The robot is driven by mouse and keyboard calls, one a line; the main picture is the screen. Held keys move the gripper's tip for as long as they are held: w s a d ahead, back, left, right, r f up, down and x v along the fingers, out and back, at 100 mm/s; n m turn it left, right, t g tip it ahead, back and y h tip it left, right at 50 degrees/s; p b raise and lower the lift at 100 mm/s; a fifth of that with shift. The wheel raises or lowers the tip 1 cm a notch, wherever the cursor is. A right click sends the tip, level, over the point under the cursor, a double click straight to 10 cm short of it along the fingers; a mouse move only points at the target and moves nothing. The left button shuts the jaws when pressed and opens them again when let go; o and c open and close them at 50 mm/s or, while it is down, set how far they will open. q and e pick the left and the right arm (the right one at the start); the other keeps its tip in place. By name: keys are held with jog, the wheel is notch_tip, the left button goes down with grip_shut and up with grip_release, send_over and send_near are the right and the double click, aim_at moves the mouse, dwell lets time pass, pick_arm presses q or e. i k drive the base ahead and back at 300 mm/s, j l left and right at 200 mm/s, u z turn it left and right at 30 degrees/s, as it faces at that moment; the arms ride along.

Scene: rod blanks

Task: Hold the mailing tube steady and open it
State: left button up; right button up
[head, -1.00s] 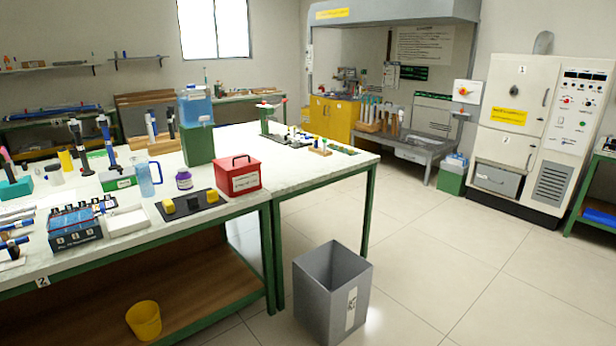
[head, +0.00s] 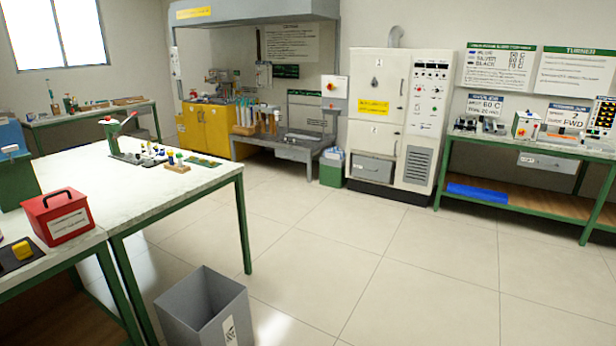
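I cannot make out a mailing tube for certain in the head view. Several upright tubes (head: 258,117) stand in a wooden rack on the grey bench under the hood, too small and far to tell what they are. Neither of my grippers is in view.
A white-topped table (head: 140,195) with a red box (head: 60,217) is at left. A grey bin (head: 205,310) stands by its front legs. An oven cabinet (head: 390,120) stands at the back wall, a green-framed bench (head: 520,150) at right. The floor between is clear.

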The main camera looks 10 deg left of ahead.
aim_at(48, 83)
jog(key=i+l+z, duration=0.15)
jog(key=i+z, duration=0.15)
jog(key=i, duration=0.25)
jog(key=i+z, duration=0.3)
jog(key=i, duration=0.25)
jog(key=i+u, duration=0.1)
jog(key=i, duration=0.55)
jog(key=i+l, duration=0.15)
jog(key=i, duration=0.5)
jog(key=i+j+u, duration=0.1)
jog(key=i+u, duration=0.3)
jog(key=i, duration=0.15)
jog(key=i+l+u, duration=0.1)
jog(key=i+u, duration=0.3)
jog(key=i, duration=0.2)
jog(key=i+l+u, duration=0.1)
jog(key=i+u, duration=0.4)
jog(key=i, duration=0.75)
jog(key=i+l+u, duration=0.2)
jog(key=i, duration=1.1)
jog(key=i+u, duration=0.4)
jog(key=i, duration=0.15)
jog(key=i+u, duration=0.7)
jog(key=i, duration=0.4)
jog(key=i+u, duration=0.3)
jog(key=i, duration=1.65)
